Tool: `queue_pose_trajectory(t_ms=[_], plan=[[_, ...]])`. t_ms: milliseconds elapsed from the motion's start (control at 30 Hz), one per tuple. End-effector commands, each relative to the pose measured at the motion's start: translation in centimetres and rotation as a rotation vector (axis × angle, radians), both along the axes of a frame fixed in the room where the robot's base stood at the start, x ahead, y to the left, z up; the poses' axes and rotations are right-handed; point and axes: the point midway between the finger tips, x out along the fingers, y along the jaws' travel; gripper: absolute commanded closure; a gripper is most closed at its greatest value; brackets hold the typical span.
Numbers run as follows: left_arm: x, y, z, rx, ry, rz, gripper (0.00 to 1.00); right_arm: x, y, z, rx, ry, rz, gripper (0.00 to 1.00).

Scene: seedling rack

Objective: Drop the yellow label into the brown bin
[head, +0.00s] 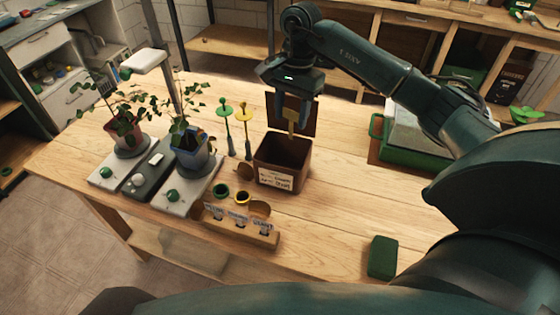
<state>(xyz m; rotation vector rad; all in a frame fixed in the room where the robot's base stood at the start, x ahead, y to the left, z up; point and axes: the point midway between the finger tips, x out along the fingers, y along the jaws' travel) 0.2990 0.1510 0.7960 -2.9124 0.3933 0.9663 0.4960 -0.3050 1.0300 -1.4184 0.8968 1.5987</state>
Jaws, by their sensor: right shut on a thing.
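My right gripper (290,112) is above the brown bin (272,180) near its back side, in front of its raised lid (309,119). It is shut on a small tan-yellow piece, which looks like the yellow label (292,127); the fingers cover part of it. The label hangs down, apart from the bin floor as far as I can tell. The bin is open at the top, with a dark inside and a pale printed sign on its front. My left gripper does not show.
Left of the bin stand a yellow stake (242,112), a green stake (224,110) and two potted plants. A wooden block with several tags (240,228) is in front. A green tray (405,158) and green block (382,257) are right. The table between is clear.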

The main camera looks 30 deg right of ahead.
Motion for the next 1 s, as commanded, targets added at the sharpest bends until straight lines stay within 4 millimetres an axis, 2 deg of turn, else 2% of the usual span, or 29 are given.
queue_pose_trajectory(t_ms=[33, 300, 667, 700, 1000], plan=[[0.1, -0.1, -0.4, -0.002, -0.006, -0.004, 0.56, 0.0, 0.0, -1.0, 0.000, 0.001, 0.000, 0.77], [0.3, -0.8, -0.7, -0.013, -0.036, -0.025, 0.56, 0.0, 0.1, -4.0, 0.001, 0.000, 0.002, 0.77], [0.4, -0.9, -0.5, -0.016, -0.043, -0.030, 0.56, 0.0, 0.0, -4.4, 0.000, 0.000, 0.003, 0.77], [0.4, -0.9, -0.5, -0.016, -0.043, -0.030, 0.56, 0.0, 0.0, -4.4, 0.000, 0.000, 0.003, 0.53], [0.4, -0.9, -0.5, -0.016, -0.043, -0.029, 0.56, 0.0, 0.0, -4.4, 0.000, 0.000, 0.003, 0.31]])
